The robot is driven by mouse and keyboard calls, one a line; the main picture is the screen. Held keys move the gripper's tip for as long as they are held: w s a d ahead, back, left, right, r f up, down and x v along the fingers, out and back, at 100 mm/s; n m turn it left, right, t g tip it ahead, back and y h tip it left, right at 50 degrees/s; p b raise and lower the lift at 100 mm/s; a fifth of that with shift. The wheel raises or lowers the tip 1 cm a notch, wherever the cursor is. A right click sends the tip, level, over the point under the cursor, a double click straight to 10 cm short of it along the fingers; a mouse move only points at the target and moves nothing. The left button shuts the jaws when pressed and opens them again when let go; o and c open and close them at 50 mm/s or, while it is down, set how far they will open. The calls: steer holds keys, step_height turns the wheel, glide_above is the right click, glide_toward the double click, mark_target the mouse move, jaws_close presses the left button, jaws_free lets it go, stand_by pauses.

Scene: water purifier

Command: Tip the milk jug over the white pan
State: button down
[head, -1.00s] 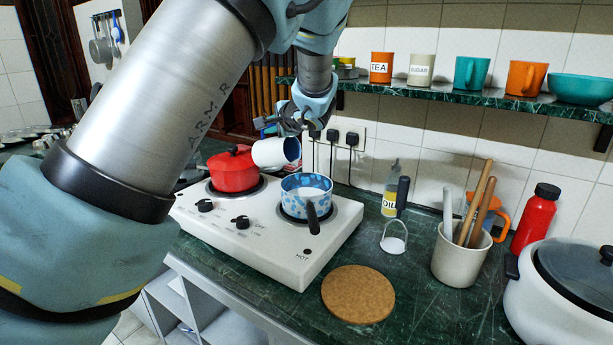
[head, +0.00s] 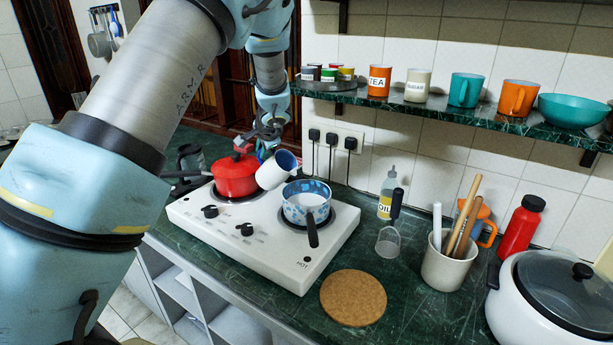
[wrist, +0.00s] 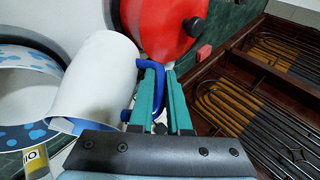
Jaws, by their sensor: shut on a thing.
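The milk jug (head: 272,175) is white outside and blue inside, with a blue handle that shows in the wrist view (wrist: 127,75). My gripper (head: 268,138) is shut on this handle, its teal fingers (wrist: 160,100) around it. The jug is tilted, its mouth pointing up and right towards the pan. The white pan (head: 304,211) with blue patches stands on the right burner, white liquid inside and its dark handle towards the front. The jug's mouth is close to the pan's left rim in the head view. No stream shows, and the jug's contents are hidden.
A red lidded pot (head: 236,178) stands on the left burner of the white hob (head: 275,262), close behind the jug. A shelf (head: 440,108) with mugs runs along the wall. A cork mat (head: 353,298), oil bottle (head: 387,195) and utensil pot (head: 447,265) stand right.

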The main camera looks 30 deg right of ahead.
steer(key=shift+w+a+r+g+p, duration=0.2)
steer(key=shift+w+r+g+p, duration=0.15)
steer(key=shift+p, duration=0.65)
steer(key=shift+f, duration=0.3)
steer(key=shift+w+a+f+g, duration=0.1)
steer(key=shift+w+f+g, duration=0.05)
steer(key=shift+g, duration=0.1)
steer(key=shift+w+a+r+n+g+h, duration=0.2)
steer(key=shift+w+g+h, duration=0.05)
steer(key=shift+w+g, duration=0.2)
steer(key=shift+w+a+r+n+g+h, duration=0.2)
steer(key=shift+w+a+g+h, duration=0.1)
steer(key=shift+w+g, duration=0.15)
steer(key=shift+w+a+r+n+g+h, duration=0.15)
steer(key=shift+w+r+n+g+h, duration=0.1)
steer(key=shift+w+g, duration=0.2)
steer(key=shift+w+a+f+g+h, duration=0.1)
steer(key=shift+w+a+g+h, duration=0.25)
steer(key=shift+w+g+h, duration=0.3)
steer(key=shift+w+a+f+n+g+h, duration=0.15)
steer(key=shift+w+n+g+h, duration=0.2)
steer(key=shift+g, duration=0.65)
